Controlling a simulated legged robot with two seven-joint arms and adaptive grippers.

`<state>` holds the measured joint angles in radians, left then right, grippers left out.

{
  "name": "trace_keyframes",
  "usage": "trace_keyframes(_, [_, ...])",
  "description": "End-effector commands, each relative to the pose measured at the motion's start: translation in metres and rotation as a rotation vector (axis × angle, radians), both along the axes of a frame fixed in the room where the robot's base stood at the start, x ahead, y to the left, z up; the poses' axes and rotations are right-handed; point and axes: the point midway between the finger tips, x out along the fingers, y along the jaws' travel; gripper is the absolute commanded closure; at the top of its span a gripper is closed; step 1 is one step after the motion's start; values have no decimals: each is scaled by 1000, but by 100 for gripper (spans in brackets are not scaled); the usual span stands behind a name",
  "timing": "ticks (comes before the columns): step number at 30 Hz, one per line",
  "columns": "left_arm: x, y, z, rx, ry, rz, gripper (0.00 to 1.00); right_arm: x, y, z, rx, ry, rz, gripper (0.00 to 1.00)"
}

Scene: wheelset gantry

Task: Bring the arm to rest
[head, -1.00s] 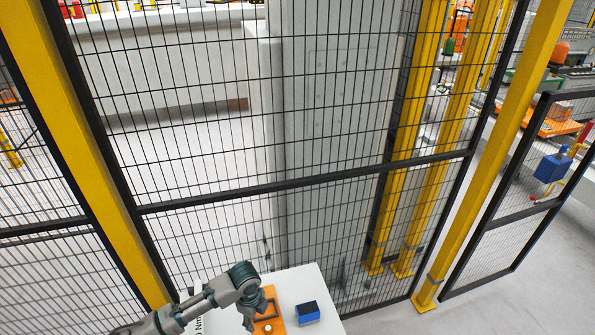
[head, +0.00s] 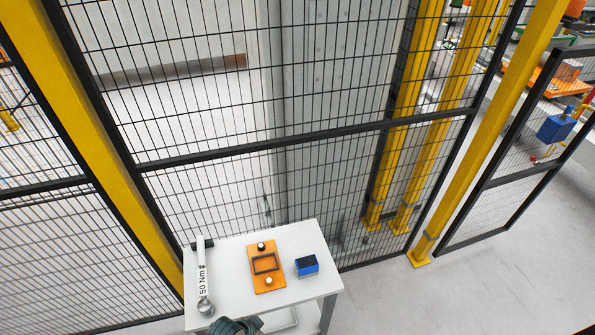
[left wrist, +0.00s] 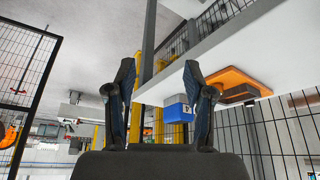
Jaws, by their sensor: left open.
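My left gripper (left wrist: 158,66) shows in the left wrist view with its two dark fingers spread apart and nothing between them. In the head view only a dark rounded part of my arm (head: 235,327) shows at the bottom edge, in front of the white table; the fingers are hidden or out of frame there. The left wrist view looks upside down, with the table (left wrist: 225,42) at upper right beyond the fingers. My right gripper is in neither view.
The white table (head: 228,260) carries a torque wrench (head: 202,275) marked 50 Nm, an orange plate (head: 266,284) with a dark frame, and a blue box (head: 307,266). Behind stands a mesh fence (head: 290,148) with yellow posts (head: 150,225). Open floor (head: 440,300) lies to the right.

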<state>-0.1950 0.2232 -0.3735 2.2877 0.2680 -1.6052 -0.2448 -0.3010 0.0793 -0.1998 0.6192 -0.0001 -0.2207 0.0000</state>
Motion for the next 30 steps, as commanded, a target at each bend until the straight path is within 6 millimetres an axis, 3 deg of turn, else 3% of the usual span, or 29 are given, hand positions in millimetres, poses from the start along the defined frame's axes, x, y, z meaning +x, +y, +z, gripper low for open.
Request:
trace_keyframes(6, [-41,53,-11,24,55,316,47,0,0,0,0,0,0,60])
trace_keyframes(14, [-89,112,-17,99,95,607,47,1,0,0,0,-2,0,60])
trace_keyframes(23, [-71,106,-115,108,129,584,47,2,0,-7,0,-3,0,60])
trace_keyframes(26, [-72,105,-154,114,144,579,47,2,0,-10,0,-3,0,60])
trace_keyframes(30, [-80,105,-221,123,170,573,47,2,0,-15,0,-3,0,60])
